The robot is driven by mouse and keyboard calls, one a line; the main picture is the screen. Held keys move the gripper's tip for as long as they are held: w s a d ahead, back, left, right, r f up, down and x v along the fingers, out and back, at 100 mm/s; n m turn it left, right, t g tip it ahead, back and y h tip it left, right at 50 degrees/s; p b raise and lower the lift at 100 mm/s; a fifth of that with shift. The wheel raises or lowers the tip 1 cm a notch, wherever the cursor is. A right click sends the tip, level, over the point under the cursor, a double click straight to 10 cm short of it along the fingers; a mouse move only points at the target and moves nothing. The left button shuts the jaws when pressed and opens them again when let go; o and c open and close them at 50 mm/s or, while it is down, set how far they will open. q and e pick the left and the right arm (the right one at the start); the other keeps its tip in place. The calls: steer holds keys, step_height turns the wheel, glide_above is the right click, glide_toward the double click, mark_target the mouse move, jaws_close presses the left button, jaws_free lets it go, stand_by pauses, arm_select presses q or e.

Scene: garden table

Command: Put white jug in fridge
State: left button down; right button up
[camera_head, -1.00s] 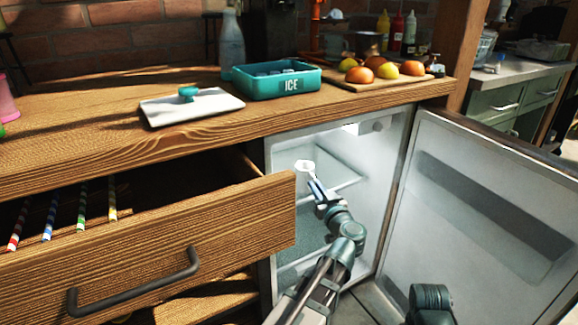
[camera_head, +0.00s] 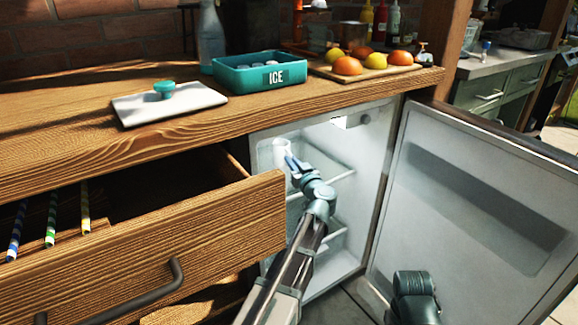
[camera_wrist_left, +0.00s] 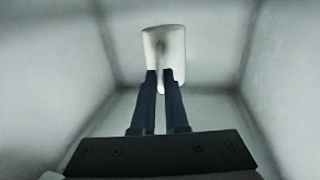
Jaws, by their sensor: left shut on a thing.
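The white jug (camera_head: 280,150) is inside the open fridge (camera_head: 352,185), near the back left of its upper part, above the glass shelf. In the left wrist view the jug (camera_wrist_left: 172,45) shows at the far end of the fingers, with white fridge walls around it. My left gripper (camera_head: 290,162) reaches into the fridge and is shut on the jug's handle. The wrist view shows the two dark fingers of the left gripper (camera_wrist_left: 160,85) close together on it. I cannot tell whether the jug touches the shelf. My right gripper is not in view.
The fridge door (camera_head: 470,205) stands wide open to the right. A wooden drawer (camera_head: 150,255) with striped straws is pulled out left of the fridge. On the counter are a white lid (camera_head: 190,104), a teal ice bin (camera_head: 232,78) and a board of fruit.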

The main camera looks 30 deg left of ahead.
arm_select(q)
steer(key=x, duration=0.3)
steer(key=w+x, duration=0.1)
steer(key=x, duration=0.1)
steer(key=shift+d+f, duration=0.2)
steer(key=shift+d, duration=0.1)
steer(key=shift+f, duration=0.1)
steer(key=shift+f+b, duration=1.65)
steer(key=shift+b, duration=0.25)
steer(key=shift+f, duration=0.1)
steer(key=shift+f, duration=0.15)
steer(key=c, duration=0.9)
jaws_free()
steer(key=shift+c, duration=0.2)
